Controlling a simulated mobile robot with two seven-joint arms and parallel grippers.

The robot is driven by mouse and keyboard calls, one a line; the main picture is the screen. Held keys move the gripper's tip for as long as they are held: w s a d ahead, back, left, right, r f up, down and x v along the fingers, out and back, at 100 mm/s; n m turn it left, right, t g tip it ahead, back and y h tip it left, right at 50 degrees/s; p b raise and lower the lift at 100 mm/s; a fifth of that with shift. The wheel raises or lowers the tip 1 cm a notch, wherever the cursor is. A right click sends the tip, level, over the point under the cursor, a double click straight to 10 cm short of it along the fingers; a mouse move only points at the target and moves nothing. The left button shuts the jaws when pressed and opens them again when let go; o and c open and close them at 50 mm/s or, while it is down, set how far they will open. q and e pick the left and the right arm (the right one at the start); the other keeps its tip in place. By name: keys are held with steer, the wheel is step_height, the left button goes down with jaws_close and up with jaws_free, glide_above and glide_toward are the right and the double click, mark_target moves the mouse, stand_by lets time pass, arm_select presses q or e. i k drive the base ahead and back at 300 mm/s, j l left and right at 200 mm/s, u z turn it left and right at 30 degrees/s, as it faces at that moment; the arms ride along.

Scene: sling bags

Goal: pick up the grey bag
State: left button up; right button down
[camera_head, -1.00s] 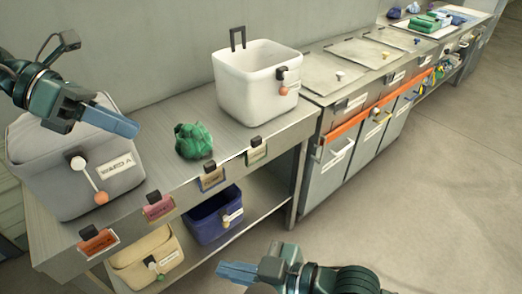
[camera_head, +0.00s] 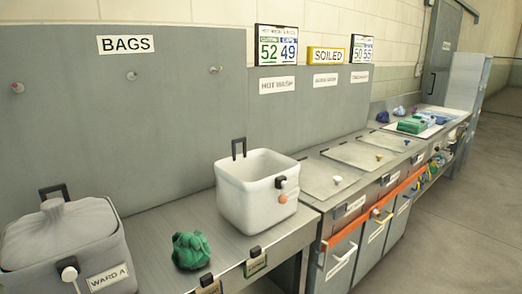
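The grey bag (camera_head: 62,243) stands upright at the left end of the metal bench, partly cut off by the left picture edge. It has a lumpy, gathered grey top, a dark handle at the back, a "WARD A" label (camera_head: 108,277) and a black toggle with a white ball (camera_head: 69,273) on its front. Its lower part is out of the picture. Neither of my grippers shows in the head view now.
A green cloth bundle (camera_head: 190,250) lies on the bench right of the grey bag. An open white bin (camera_head: 256,190) stands farther right. Lidded bins (camera_head: 357,155) follow. A grey panel (camera_head: 115,110) with "BAGS" and hooks stands behind. Open floor (camera_head: 450,235) lies at right.

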mark_target(86, 234)
steer(key=u, duration=1.3)
